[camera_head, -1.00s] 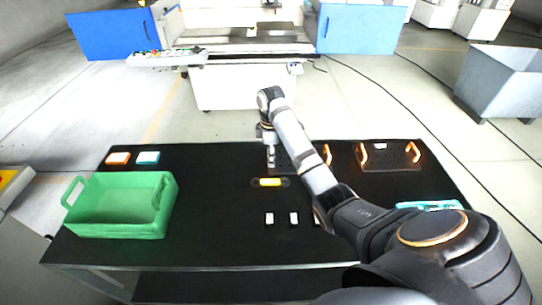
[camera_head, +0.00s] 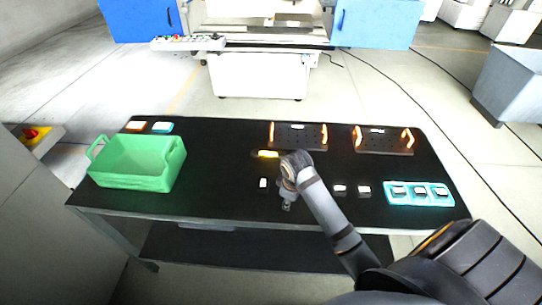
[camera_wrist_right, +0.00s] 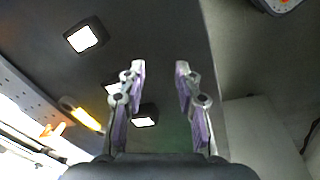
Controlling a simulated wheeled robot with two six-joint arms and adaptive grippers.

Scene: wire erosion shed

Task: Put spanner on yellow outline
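A short yellow bar with dark ends (camera_head: 266,154), which looks like the spanner, lies on the black table left of my right wrist. It also shows at the left of the right wrist view (camera_wrist_right: 82,115). I cannot make out a separate yellow outline. My right gripper (camera_head: 287,204) is over the table's front middle, to the right of and nearer than the yellow bar. In the right wrist view its two fingers (camera_wrist_right: 160,70) are spread apart with nothing between them. My left gripper is not in view.
Small dark blocks with white tops (camera_head: 263,183) stand near the gripper. A green crate (camera_head: 135,180) is at the left. Two dark plates with orange handles (camera_head: 298,143) are at the back, and a teal tray (camera_head: 388,200) at the right. Table between crate and bar is clear.

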